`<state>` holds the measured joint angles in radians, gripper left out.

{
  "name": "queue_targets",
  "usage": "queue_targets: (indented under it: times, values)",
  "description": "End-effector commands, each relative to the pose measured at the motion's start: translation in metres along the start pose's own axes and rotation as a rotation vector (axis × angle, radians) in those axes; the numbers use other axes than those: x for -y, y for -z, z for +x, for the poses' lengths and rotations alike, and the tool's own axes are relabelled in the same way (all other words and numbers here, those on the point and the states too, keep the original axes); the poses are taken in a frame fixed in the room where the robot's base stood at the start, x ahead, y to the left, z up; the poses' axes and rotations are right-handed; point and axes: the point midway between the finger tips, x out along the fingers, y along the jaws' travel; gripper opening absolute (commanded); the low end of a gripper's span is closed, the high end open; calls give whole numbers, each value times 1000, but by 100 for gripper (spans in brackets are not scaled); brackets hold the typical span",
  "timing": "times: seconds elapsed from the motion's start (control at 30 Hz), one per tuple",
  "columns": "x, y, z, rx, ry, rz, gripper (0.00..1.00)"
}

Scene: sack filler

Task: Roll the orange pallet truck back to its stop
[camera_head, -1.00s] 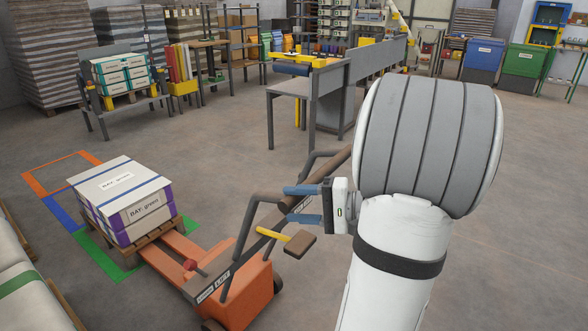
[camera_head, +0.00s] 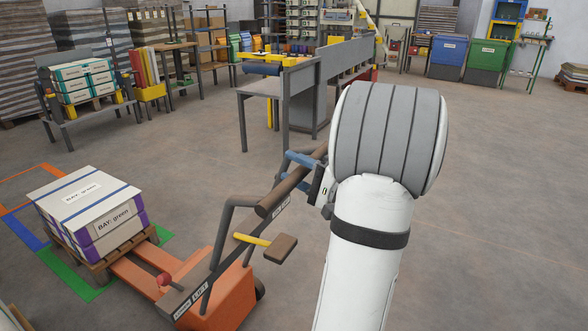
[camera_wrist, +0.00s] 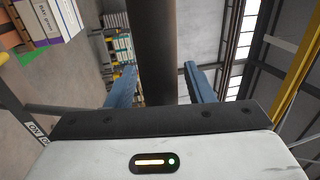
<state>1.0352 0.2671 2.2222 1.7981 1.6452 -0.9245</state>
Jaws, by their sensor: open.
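The orange pallet truck (camera_head: 222,300) stands at lower left, its forks (camera_head: 135,268) reaching to a wooden pallet (camera_head: 88,262). White and purple boxes (camera_head: 90,205) labelled "BAY: green" stand on that pallet. The truck's brown handle bar (camera_head: 285,192) rises from dark bent arms. My gripper (camera_head: 302,172) is open at the bar, its blue fingers on either side of it. In the wrist view the bar (camera_wrist: 153,60) runs between the two blue fingers (camera_wrist: 160,85), with a gap on each side. Part of the bar is hidden behind my gripper.
Green (camera_head: 85,290), blue and orange (camera_head: 15,208) floor markings lie at left around the pallet. A brown pedal-like block with a yellow lever (camera_head: 252,240) sticks out beside the handle. A grey table (camera_head: 262,85) stands beyond. The floor at right is clear.

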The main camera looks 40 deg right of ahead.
Motion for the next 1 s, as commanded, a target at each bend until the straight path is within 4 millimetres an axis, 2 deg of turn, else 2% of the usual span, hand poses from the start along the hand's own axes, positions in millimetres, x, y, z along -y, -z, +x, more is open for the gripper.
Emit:
queue_targets:
  times: [0.33, 0.9, 1.0]
  values:
    - [0, 0, 5, -1, 0, 0, 47]
    - [0, 0, 4, -2, -1, 1, 0]
    - [0, 1, 4, -2, -1, 1, 0]
